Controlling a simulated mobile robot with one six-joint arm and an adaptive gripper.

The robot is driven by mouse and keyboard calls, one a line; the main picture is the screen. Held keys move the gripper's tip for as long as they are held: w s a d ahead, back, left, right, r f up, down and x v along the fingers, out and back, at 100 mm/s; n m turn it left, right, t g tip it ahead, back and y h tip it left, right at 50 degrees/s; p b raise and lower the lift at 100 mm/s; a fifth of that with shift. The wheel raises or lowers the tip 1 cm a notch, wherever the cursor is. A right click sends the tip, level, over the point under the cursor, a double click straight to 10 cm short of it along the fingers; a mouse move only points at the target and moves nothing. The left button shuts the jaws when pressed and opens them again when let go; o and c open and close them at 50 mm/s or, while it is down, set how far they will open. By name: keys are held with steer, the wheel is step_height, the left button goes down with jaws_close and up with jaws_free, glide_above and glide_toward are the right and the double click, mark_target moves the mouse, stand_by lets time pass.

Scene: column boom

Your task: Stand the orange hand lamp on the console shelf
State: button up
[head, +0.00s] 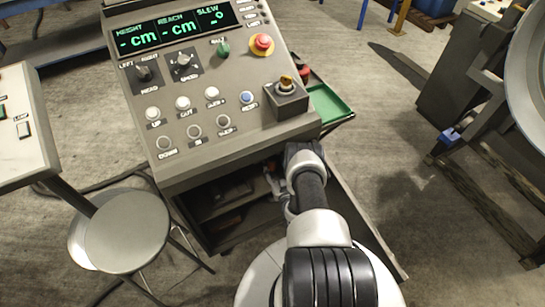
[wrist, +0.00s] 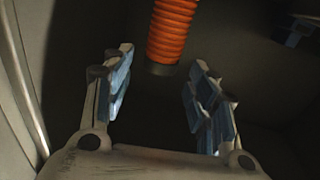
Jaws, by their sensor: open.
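In the wrist view an orange ribbed cylinder with a dark end, seemingly the hand lamp's grip (wrist: 172,32), comes down from the top edge. The rest of it is out of frame. My gripper (wrist: 158,80) is open, with a blue-padded finger to each side of the lamp's dark end. I cannot tell how deep the lamp sits between the fingertips; no contact shows. In the head view my gripper (head: 276,186) is partly hidden at the console's open underside, beside the shelf (head: 228,196). The lamp is not visible there.
The console (head: 215,130) with its sloped button panel overhangs the shelf. A round stool (head: 127,230) stands at left. A green tray (head: 327,104) juts out behind the console's right side. Dark items lie in the shelf space. Floor at right is partly clear.

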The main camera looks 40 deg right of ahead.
steer(key=p+v, duration=0.2)
steer(key=v, duration=0.6)
steer(key=shift+s, duration=0.1)
